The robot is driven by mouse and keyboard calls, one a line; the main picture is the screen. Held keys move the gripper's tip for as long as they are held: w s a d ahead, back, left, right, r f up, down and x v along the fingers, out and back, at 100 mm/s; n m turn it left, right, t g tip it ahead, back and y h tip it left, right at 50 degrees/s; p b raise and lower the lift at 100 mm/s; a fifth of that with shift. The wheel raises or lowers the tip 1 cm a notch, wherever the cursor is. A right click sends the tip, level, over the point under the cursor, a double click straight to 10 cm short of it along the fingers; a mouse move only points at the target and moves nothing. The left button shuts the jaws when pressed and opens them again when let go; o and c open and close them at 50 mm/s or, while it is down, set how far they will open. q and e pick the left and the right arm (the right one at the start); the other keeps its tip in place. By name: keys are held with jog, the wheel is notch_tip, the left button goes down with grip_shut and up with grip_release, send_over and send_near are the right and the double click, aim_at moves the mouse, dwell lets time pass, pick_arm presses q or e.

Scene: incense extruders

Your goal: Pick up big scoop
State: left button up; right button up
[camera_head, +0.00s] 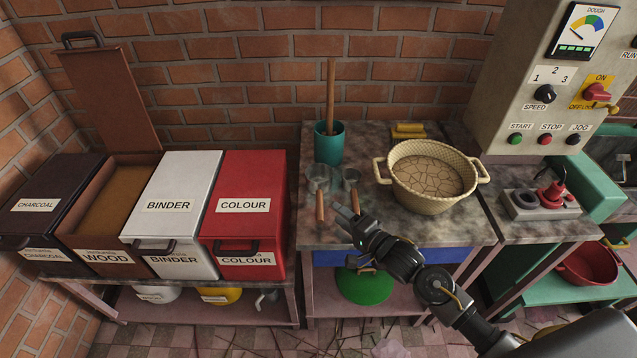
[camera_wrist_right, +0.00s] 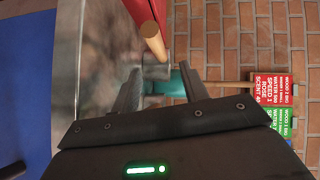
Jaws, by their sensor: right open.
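The big scoop (camera_head: 319,178) has a round metal bowl and a wooden handle. It rests on the worktable with its handle toward the front edge. A smaller metal scoop (camera_head: 350,177) with a wooden handle lies just to its right. My right gripper (camera_head: 345,214) is open and empty, close to the right of the big scoop's handle and apart from it. In the right wrist view, a wooden handle (camera_wrist_right: 148,26), apparently the big scoop's, shows beyond the open fingers (camera_wrist_right: 158,92), outside the gap between them. My left gripper is not in view.
A teal cup (camera_head: 328,145) with a wooden stick stands behind the scoops. A cream basin (camera_head: 427,182) stands to the right, near the yellow blocks (camera_head: 408,130). The red COLOUR bin (camera_head: 245,190) is left of the table. Bare tabletop (camera_head: 400,222) lies in front of the basin.

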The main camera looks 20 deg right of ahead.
aim_at(319, 197)
jog(key=shift+w+a, duration=0.15)
jog(key=shift+w, duration=0.2)
jog(key=shift+a, duration=0.15)
jog(key=p+x, duration=0.1)
jog(key=x, duration=0.4)
jog(key=shift+a+f, duration=0.15)
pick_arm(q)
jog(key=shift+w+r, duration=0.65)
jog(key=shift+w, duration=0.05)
pick_arm(e)
jog(key=shift+s, duration=0.1)
grip_shut()
